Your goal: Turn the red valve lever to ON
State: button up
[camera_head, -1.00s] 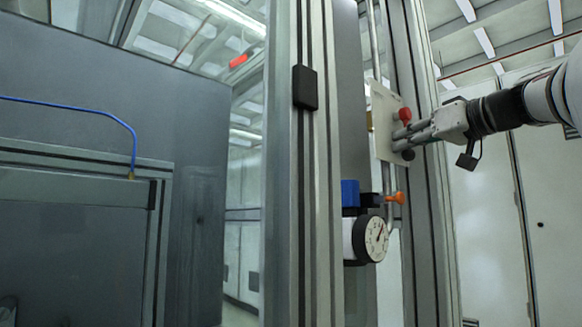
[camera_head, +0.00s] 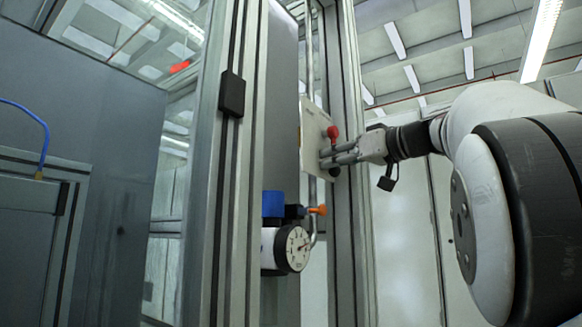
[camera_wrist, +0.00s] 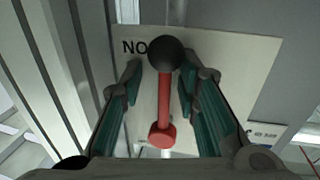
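The red valve lever (camera_wrist: 164,103) is on a pale plate (camera_wrist: 245,65). In the wrist view its red hub is at the bottom and its black ball knob (camera_wrist: 165,54) at the top, beside large letters reading "NO". In the head view the red end (camera_head: 332,132) is above and the black knob (camera_head: 334,171) below. My gripper (camera_head: 324,159) is at the plate. In the wrist view my gripper (camera_wrist: 163,78) is open, with one finger on each side of the lever and visible gaps to it.
A pressure gauge (camera_head: 297,248) with a blue block (camera_head: 273,204) and an orange fitting (camera_head: 318,210) sits below the plate. Metal frame posts (camera_head: 229,170) stand to the left. A vertical pipe (camera_head: 311,60) runs behind the plate.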

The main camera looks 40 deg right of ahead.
jog(key=shift+a+r, duration=0.1)
jog(key=s+d, duration=0.1)
jog(key=s, duration=1.1)
jog(key=shift+d, duration=0.4)
